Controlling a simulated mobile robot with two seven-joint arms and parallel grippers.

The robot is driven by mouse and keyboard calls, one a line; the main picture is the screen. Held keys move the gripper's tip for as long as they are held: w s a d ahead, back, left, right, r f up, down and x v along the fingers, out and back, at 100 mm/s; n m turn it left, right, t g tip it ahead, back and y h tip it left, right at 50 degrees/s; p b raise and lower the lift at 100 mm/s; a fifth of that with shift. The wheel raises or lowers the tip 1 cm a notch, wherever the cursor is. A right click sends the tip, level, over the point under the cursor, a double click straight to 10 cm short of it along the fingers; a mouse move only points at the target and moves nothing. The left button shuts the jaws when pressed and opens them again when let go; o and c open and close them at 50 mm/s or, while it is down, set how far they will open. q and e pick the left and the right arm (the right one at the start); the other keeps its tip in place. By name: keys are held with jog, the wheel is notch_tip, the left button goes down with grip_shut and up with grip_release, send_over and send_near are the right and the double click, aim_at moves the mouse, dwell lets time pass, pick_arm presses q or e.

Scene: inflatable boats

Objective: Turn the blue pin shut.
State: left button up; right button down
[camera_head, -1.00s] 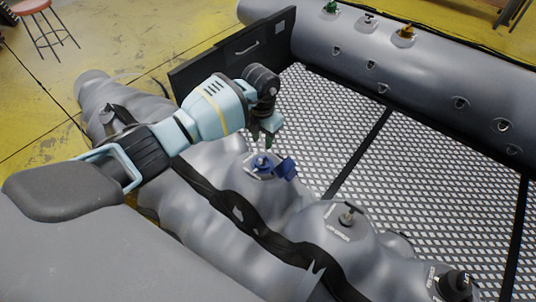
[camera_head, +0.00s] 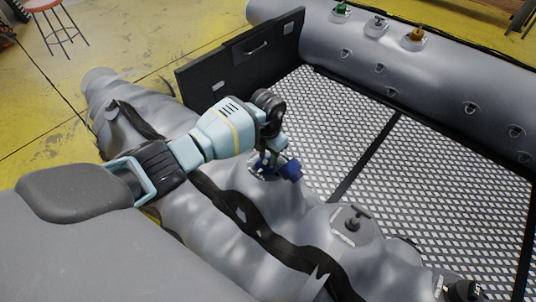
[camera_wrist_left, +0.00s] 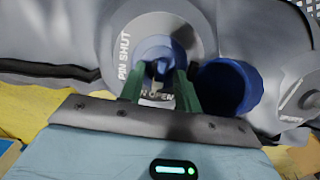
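The blue pin (camera_wrist_left: 158,50) is at the centre of a round grey valve plate (camera_wrist_left: 128,38) marked PIN SHUT, with part of the word OPEN visible near me. A blue cap (camera_wrist_left: 228,86) hangs open beside it, and this cap also shows in the head view (camera_head: 292,170). My left gripper (camera_head: 268,156) is down at the valve on the near tube. In the left wrist view its two green fingers (camera_wrist_left: 160,78) stand apart, one on each side of the pin. I cannot tell whether they touch it. My right gripper is not in view.
A second valve (camera_head: 353,220) and a dark one (camera_head: 462,290) sit further along the near tube (camera_head: 200,240). A black strap (camera_head: 245,215) runs along it. A black board (camera_head: 235,58) closes the boat's end. The patterned floor (camera_head: 330,115) is clear.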

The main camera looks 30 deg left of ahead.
pick_arm(q)
jog(key=shift+c, duration=0.4)
grip_shut()
